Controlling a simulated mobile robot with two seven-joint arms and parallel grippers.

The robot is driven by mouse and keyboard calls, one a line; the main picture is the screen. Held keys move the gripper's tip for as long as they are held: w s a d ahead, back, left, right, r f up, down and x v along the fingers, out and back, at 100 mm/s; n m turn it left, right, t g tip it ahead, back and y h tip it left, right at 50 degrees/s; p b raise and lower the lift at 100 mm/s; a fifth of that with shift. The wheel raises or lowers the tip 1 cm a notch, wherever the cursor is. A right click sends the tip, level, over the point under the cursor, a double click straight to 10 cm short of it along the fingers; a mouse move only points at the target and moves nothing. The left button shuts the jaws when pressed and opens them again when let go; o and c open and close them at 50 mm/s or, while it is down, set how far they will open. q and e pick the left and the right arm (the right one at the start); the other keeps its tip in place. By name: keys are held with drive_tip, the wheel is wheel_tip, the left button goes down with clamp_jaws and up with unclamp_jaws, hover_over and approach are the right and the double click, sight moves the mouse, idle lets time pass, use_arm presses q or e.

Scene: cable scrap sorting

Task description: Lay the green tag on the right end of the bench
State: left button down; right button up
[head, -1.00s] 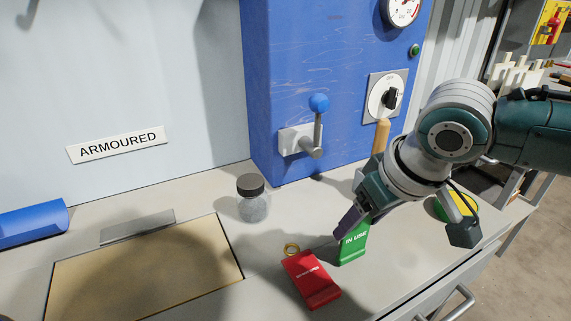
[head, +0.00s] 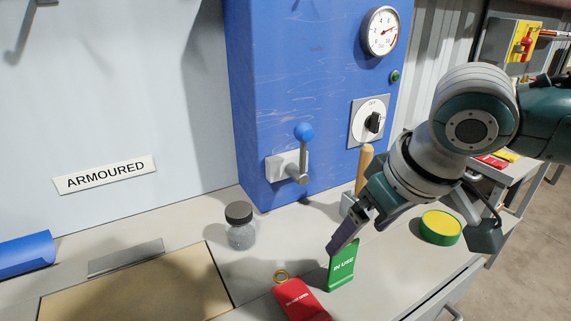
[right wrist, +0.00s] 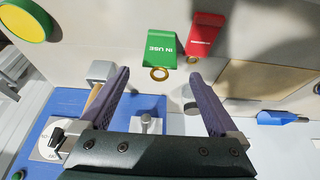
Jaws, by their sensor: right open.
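The green tag marked IN USE (head: 342,268) lies on the bench (head: 395,275) toward its right part, just right of the red tag (head: 300,300). My right gripper (head: 360,233) is open over the green tag, its fingers apart and empty. In the right wrist view the green tag (right wrist: 162,47) lies beyond the open right gripper (right wrist: 160,77), with its brass ring between the fingertip directions. The head view hides this ring behind a finger. The red tag (right wrist: 205,34) is beside it there. My left gripper is not in view.
A green and yellow round tin (head: 440,227) stands to the right. A wooden handle (head: 364,168) stands behind the gripper, near the blue cabinet (head: 310,90) with its lever. A dark-lidded jar (head: 240,228) stands left. Bare bench lies between tag and tin.

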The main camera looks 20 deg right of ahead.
drive_tip(key=p+v, duration=0.1)
drive_tip(key=v, duration=0.5)
drive_tip(key=s+a+f+n+y, duration=0.2)
drive_tip(key=s+a+f, duration=0.1)
drive_tip(key=s+a, duration=0.5)
drive_tip(key=s+d+g+h, duration=0.1)
drive_tip(key=s+h, duration=0.1)
drive_tip(key=s, duration=0.6)
drive_tip(key=shift+d+f+m, duration=0.4)
drive_tip(key=shift+f, duration=0.05)
drive_tip(key=shift+s, duration=0.1)
